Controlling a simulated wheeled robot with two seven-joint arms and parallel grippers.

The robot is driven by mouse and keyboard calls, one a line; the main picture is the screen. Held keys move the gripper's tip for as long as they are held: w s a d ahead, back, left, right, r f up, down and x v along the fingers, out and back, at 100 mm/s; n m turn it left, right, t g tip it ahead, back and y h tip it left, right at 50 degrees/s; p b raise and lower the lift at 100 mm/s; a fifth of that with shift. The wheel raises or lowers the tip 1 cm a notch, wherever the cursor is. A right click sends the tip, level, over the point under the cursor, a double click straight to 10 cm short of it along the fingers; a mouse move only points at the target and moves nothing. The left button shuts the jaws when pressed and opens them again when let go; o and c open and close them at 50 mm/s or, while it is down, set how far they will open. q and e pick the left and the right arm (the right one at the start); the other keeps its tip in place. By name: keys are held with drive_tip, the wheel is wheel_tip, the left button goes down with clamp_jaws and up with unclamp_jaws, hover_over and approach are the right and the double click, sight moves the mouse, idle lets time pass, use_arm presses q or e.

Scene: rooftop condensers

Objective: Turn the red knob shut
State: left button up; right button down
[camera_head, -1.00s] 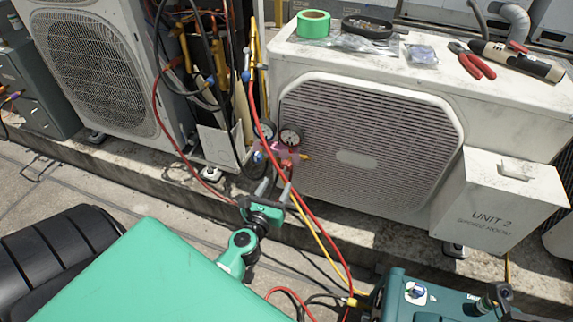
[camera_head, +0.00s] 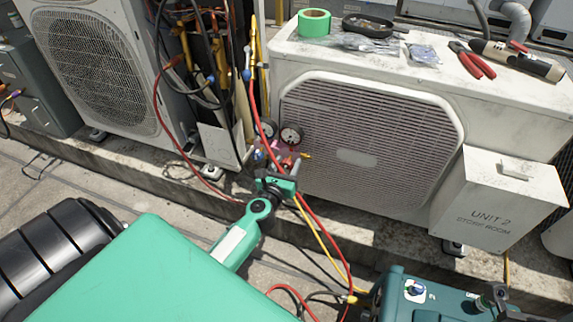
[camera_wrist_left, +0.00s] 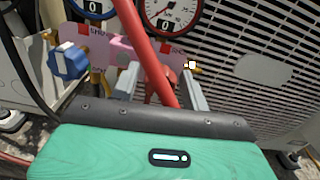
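The gauge manifold, a pink block (camera_wrist_left: 122,50) with two round dials, hangs in front of the white condenser. Its red knob (camera_wrist_left: 179,83) is in the left wrist view, partly hidden by a red hose and near my right-hand finger. Its blue knob (camera_wrist_left: 68,63) is further left. In the head view the red knob (camera_head: 287,162) is small, just beyond my left gripper (camera_head: 283,168). My left gripper (camera_wrist_left: 160,72) is open, its fingers apart and pointing at the manifold; contact with the red knob cannot be told.
A red hose (camera_wrist_left: 148,50) crosses in front of the fingers. Red and yellow hoses (camera_head: 322,235) run down to a teal machine (camera_head: 412,290). The condenser's grille (camera_head: 360,125) stands close behind the manifold. Tape and tools lie on its top.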

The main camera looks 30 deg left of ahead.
use_arm(q)
drive_tip(key=c, duration=0.8)
drive_tip(key=shift+o, duration=0.2)
